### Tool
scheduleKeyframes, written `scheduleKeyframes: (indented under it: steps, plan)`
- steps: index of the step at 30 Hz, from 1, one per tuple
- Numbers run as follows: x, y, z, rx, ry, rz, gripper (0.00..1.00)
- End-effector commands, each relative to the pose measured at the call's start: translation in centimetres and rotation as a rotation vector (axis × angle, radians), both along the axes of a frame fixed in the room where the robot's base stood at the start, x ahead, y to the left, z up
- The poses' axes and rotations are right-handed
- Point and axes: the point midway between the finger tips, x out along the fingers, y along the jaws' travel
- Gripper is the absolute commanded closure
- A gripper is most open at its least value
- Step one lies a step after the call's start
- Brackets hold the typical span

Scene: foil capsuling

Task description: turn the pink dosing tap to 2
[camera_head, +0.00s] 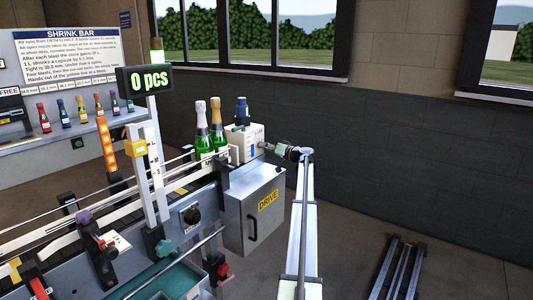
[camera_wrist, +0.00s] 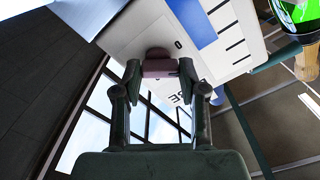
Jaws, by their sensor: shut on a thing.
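The pink dosing tap (camera_wrist: 160,66) shows in the wrist view on a white panel (camera_wrist: 150,25) with a blue stripe and black scale marks. My gripper (camera_wrist: 160,75) has one finger on each side of the tap and is shut on it. A "0" mark shows just to the right of the tap; a "2" is not readable. In the head view my gripper (camera_head: 283,151) reaches in from the right to the side of a white box (camera_head: 246,142) on the line. The tap cannot be made out there.
Two green bottles (camera_head: 202,138) stand left of the white box, and a blue-capped bottle (camera_head: 242,108) stands on or behind it. A grey DRIVE cabinet (camera_head: 256,208) lies below. Dark rails (camera_head: 398,268) lie on the floor at right. Open floor lies between.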

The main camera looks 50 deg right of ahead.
Motion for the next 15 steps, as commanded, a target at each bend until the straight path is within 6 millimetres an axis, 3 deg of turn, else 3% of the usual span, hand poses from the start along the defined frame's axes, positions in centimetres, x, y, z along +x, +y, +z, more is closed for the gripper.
scheduleKeyframes:
  steps: [15]
  plan:
    - [0.13, -0.15, 0.20, 0.490, 0.012, 0.000, 0.93]
